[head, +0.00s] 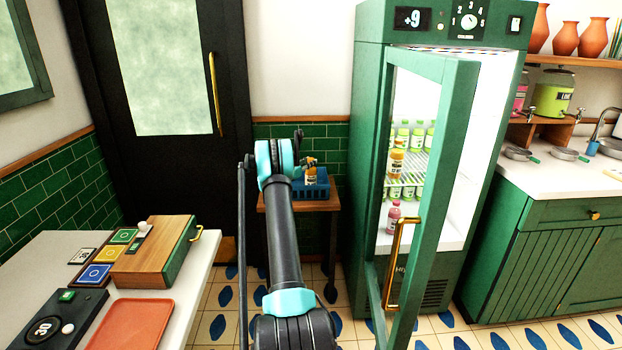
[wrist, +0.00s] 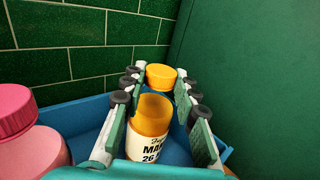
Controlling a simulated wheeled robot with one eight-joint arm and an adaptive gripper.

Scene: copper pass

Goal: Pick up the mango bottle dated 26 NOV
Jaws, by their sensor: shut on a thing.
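The mango bottle (wrist: 152,118) has an orange cap and a white label reading "MA…" and "26", with the rest cut off by my gripper. It stands between the fingers of my gripper (wrist: 160,98), which are shut on it. The bottle is over or in a blue crate (wrist: 75,118); I cannot tell if it touches the bottom. In the head view the orange bottle (head: 310,177) shows at the blue crate (head: 318,186) on a small wooden table, with my gripper (head: 307,163) at it, partly hidden by my arm.
A pink bottle (wrist: 25,130) stands at the left in the wrist view, close to my gripper. A green fridge (head: 372,130) stands right of the crate, its glass door (head: 425,150) open, with green, orange and pink bottles inside. A counter with an orange tray (head: 130,325) is at left.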

